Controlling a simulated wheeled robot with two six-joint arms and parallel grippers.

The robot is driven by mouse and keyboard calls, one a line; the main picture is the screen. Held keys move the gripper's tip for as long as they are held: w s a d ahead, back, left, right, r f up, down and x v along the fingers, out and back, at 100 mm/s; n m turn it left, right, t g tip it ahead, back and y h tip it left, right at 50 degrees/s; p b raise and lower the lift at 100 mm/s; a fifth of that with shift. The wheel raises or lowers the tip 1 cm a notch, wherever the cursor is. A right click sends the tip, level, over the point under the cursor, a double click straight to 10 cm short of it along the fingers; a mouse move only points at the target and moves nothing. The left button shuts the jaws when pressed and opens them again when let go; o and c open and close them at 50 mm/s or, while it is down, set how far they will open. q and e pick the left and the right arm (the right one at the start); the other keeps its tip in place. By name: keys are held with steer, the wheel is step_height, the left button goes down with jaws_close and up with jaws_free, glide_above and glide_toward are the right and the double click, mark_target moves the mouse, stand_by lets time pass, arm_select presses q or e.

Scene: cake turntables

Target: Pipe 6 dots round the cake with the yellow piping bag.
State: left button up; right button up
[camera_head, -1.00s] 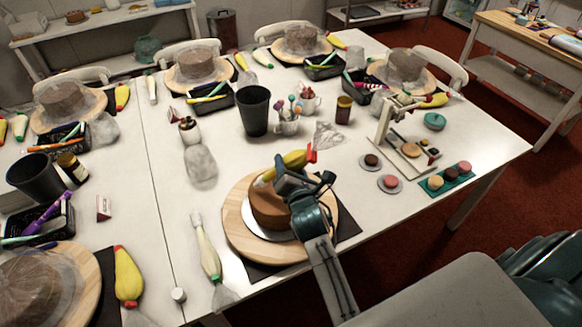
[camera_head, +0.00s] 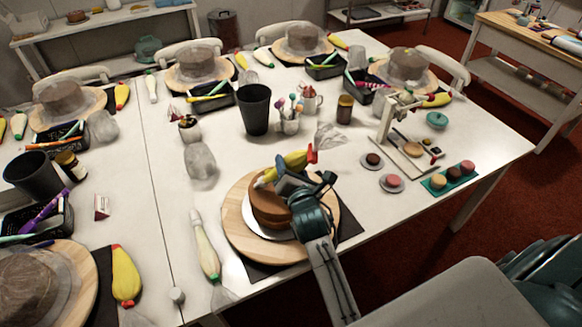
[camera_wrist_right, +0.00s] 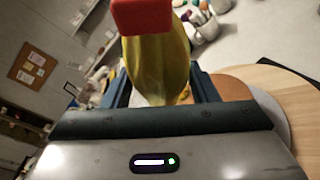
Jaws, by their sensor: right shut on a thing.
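The brown cake (camera_head: 264,208) stands on a white board on the round wooden turntable (camera_head: 236,228) near the table's front edge. My right gripper (camera_head: 288,180) is shut on the yellow piping bag (camera_head: 292,161) and holds it tilted over the cake. The bag's red end (camera_head: 312,153) points up and to the right, its pale tip down to the left, near the cake's top. In the right wrist view the yellow bag (camera_wrist_right: 155,68) sits between the fingers (camera_wrist_right: 160,92). The gripper hides part of the cake's top, and I cannot make out any dots. My left gripper is not in view.
A white piping bag with a green band (camera_head: 206,250) lies left of the turntable. A black cup (camera_head: 255,108) and a pot of tools (camera_head: 290,122) stand behind. A small stand (camera_head: 388,125) and plates are at the right. Another yellow bag (camera_head: 126,275) lies front left.

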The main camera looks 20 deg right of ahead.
mark_target(293, 162)
steer(key=shift+r+p, duration=0.4)
steer(key=shift+p, duration=0.4)
stand_by(1.6)
steer(key=o, duration=0.4)
steer(key=shift+c, duration=0.3)
steer(key=shift+r, duration=0.1)
step_height(293, 162, up, 3)
steer(key=p, duration=0.4)
steer(key=shift+p, duration=0.35)
steer(key=shift+s+f, duration=0.1)
steer(key=shift+f, duration=0.1)
